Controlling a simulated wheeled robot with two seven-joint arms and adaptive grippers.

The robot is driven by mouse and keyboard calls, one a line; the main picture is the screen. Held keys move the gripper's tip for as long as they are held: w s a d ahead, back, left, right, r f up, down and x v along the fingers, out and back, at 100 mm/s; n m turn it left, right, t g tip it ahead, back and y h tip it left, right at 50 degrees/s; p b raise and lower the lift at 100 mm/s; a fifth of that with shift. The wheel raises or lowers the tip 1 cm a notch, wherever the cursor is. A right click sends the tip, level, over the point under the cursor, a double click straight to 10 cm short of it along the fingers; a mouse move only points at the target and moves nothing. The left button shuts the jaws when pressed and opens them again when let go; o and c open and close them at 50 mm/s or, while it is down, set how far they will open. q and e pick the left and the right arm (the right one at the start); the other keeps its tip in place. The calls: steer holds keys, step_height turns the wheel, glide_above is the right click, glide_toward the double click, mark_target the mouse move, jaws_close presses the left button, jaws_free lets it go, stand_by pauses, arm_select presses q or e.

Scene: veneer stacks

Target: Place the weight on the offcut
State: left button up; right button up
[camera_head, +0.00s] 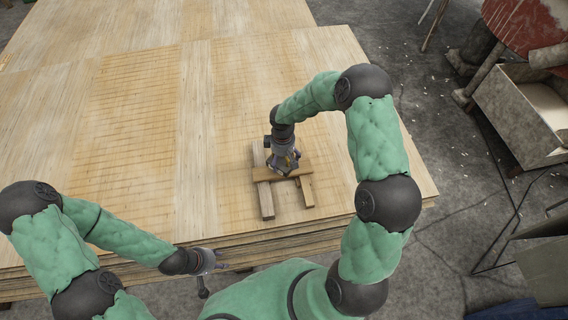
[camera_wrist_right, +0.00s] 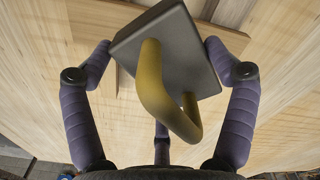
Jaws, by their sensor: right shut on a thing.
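The weight (camera_wrist_right: 178,50) is a dark grey block with a yellow loop handle, held between the purple fingers of my right gripper (camera_wrist_right: 160,46). In the head view, my right gripper (camera_head: 285,168) points down over the wooden crosspiece and mostly hides the weight. The offcut appears to be this short brown crosspiece (camera_head: 304,170), lying across two wooden strips; its edge shows behind the weight in the wrist view (camera_wrist_right: 92,14). I cannot tell whether the weight touches it. My left gripper (camera_head: 207,263) is near the front edge of the stack, away from the wood; its opening is unclear.
The two strips, left (camera_head: 266,200) and right (camera_head: 306,192), lie on the broad veneer stack (camera_head: 130,150). The stack's top is clear to the left and behind. A grey bin (camera_head: 520,110) and a red object (camera_head: 530,25) stand on the floor at right.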

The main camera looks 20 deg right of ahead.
mark_target(284, 162)
steer(key=shift+w+d+f, duration=0.35)
steer(key=shift+d+f, duration=0.05)
steer(key=shift+f, duration=0.15)
steer(key=shift+w+f+b, duration=0.1)
steer(key=shift+f+b, duration=0.65)
steer(key=shift+f, duration=0.8)
steer(key=shift+f, duration=0.2)
steer(key=o, duration=1.5)
steer(key=shift+r, duration=0.2)
step_height(284, 162, up, 12)
steer(key=p, duration=0.3)
